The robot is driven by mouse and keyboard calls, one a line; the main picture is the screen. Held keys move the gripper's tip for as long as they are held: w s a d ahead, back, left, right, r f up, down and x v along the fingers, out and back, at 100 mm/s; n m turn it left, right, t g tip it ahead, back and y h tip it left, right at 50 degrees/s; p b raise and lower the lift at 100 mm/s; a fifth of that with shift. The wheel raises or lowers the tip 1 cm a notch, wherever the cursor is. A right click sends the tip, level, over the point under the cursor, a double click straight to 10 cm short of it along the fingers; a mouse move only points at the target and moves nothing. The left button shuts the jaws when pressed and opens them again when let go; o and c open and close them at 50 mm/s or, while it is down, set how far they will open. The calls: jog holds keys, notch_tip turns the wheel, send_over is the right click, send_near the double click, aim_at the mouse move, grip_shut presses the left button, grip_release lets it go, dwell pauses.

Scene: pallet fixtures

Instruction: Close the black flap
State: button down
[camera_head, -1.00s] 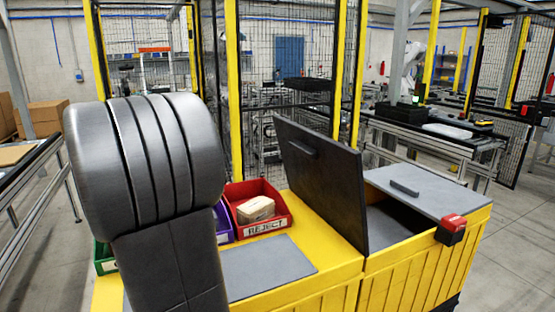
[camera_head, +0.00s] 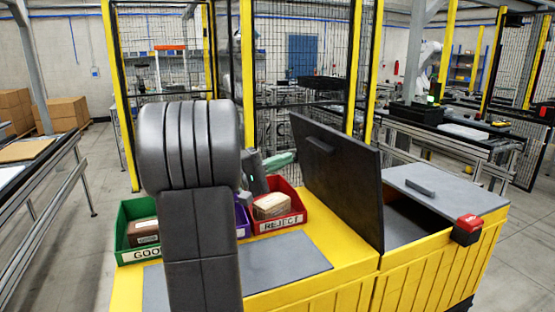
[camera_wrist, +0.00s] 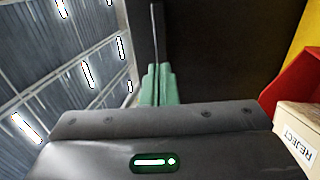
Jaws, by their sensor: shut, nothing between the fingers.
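The black flap (camera_head: 330,190) stands open, raised and leaning to the left over the yellow cabinet, with a handle bar on its left face. In the wrist view the black flap (camera_wrist: 220,50) fills the upper middle as a dark panel. My gripper (camera_head: 293,157) is at the left of the flap, above the red bin, its green fingers pointing toward the flap. In the wrist view its fingers (camera_wrist: 158,82) are together and empty, close to the flap's edge. I cannot tell whether they touch it. My arm link hides part of the worktop.
A red REJECT bin (camera_head: 298,219) holding a box (camera_head: 271,206), a purple bin (camera_head: 242,220) and a green GOOD bin (camera_head: 124,251) stand left of the flap. The compartment (camera_head: 408,222) right of it is open, beside a grey lid (camera_head: 455,190). A red-and-black device (camera_head: 467,229) sits at the right edge.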

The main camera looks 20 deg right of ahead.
aim_at(315, 146)
jog(key=p+x, duration=0.2)
jog(key=x, duration=0.4)
jog(key=shift+d+r, duration=0.1)
jog(key=shift+d, duration=0.2)
jog(key=shift+w+r, duration=0.1)
jog(key=shift+r, duration=0.05)
